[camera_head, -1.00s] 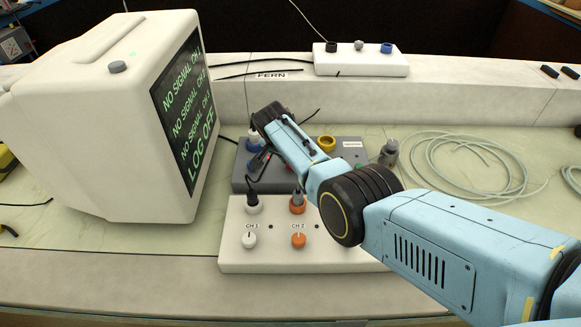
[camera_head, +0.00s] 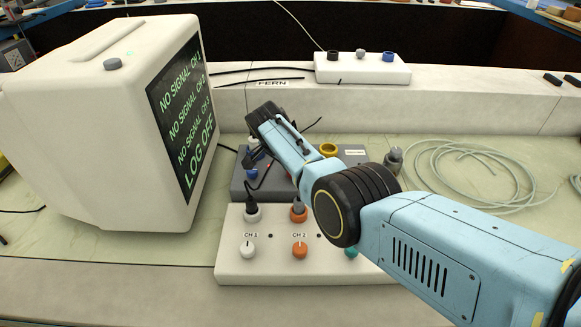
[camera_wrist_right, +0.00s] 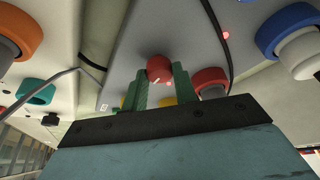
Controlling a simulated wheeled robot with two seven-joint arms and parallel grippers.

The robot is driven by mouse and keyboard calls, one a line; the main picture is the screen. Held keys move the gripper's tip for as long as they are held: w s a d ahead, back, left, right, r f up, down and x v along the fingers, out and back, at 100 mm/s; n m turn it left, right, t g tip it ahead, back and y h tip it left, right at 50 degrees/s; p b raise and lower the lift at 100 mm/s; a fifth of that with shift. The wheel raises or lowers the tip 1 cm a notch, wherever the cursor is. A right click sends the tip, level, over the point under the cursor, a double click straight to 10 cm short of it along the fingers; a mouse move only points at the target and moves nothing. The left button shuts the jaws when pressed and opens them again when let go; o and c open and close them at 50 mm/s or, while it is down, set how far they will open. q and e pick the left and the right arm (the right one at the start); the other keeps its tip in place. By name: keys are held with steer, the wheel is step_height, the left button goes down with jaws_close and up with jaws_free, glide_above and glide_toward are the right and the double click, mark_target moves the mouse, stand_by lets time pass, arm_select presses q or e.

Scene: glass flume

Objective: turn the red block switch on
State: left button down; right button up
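The red block switch (camera_wrist_right: 159,68) is on the grey box (camera_wrist_right: 125,70); in the right wrist view it shows as a small rounded red knob. My right gripper (camera_wrist_right: 160,78) has one green finger on each side of this knob, with no clear gap, so it looks shut on it. In the head view my right arm reaches over the grey box (camera_head: 238,187), and its wrist hides the switch and the fingertips. My left gripper is in neither view.
A white box (camera_head: 228,240) with CH 1 and CH 2 knobs stands in front. A monitor (camera_head: 110,130) is left. A red ring (camera_wrist_right: 209,80) is close beside the fingers. A dark cable (camera_wrist_right: 216,40) passes nearby. A coiled tube (camera_head: 455,160) lies right.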

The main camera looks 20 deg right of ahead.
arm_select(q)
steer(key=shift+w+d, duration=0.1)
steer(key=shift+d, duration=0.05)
arm_select(e)
steer(key=o, duration=0.5)
steer(key=shift+c, duration=0.2)
steer(key=shift+a+r+p, duration=0.15)
steer(key=shift+r+p, duration=0.25)
steer(key=shift+r, duration=0.1)
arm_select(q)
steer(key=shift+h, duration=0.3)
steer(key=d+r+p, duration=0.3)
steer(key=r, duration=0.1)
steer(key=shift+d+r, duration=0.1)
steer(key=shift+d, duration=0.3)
arm_select(e)
steer(key=v, duration=1.2)
steer(key=shift+s+r, duration=0.1)
arm_select(q)
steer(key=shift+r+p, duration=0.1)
steer(key=shift+p, duration=0.25)
arm_select(e)
steer(key=shift+r, duration=0.1)
